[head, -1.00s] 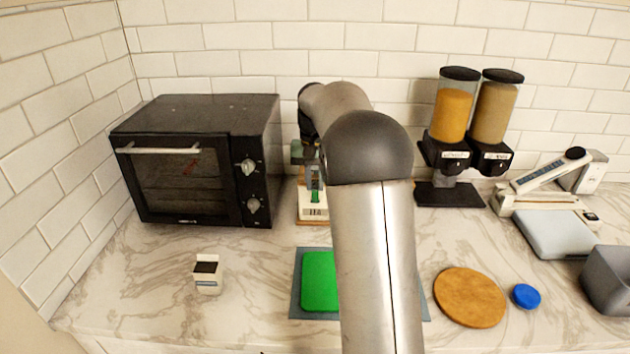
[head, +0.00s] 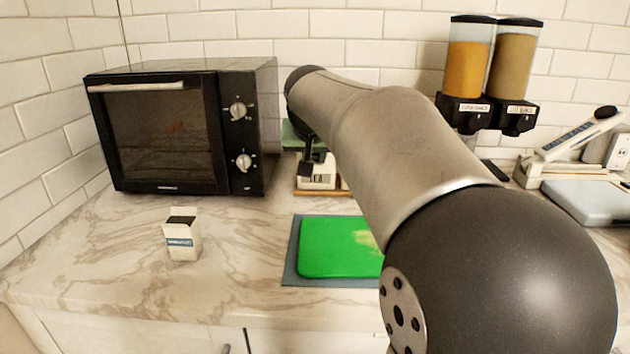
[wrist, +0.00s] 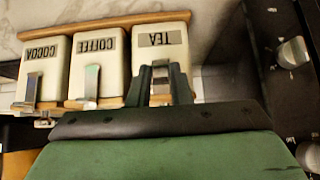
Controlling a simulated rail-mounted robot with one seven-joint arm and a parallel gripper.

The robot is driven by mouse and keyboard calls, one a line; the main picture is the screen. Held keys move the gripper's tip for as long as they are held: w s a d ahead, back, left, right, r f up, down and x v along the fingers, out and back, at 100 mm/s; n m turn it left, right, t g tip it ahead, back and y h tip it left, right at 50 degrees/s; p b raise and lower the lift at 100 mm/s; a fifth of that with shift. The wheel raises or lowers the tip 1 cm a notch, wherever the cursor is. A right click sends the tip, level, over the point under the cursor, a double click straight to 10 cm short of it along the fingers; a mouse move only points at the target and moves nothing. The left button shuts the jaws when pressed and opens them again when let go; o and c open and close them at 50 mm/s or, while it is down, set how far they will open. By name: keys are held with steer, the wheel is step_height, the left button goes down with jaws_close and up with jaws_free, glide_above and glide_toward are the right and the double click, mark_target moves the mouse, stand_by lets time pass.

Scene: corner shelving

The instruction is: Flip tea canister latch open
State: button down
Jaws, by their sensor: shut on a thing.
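The cream tea canister (wrist: 168,50) appears upside down in the wrist view, its dark TEA label facing me. Its metal latch (wrist: 160,72) is on the front, between the two dark fingers of my gripper (wrist: 160,88). The fingers are shut on the latch; the exact contact is partly hidden. In the head view the tea canister (head: 317,173) stands at the back of the counter, right of the oven, partly covered by my gripper and arm.
In the wrist view, the coffee canister (wrist: 97,62) and cocoa canister (wrist: 44,70) stand close beside it on a wooden base. In the head view, the black oven (head: 165,130) is just left.

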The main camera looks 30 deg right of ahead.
steer(key=t+b, duration=0.1)
steer(key=b, duration=0.2)
steer(key=f+t+h+b, duration=0.1)
steer(key=b, duration=0.2)
steer(key=s+f+t+b, duration=0.1)
steer(key=b, duration=0.3)
steer(key=shift+a+f+h, duration=0.25)
steer(key=shift+a+h, duration=0.05)
steer(key=shift+h, duration=0.1)
steer(key=shift+r+b, duration=0.1)
steer(key=shift+b, duration=0.2)
steer(key=c, duration=1.3)
jaws_free()
steer(key=shift+s, duration=0.1)
steer(key=v, duration=0.7)
steer(key=shift+s+a+r, duration=0.1)
steer(key=shift+s, duration=0.05)
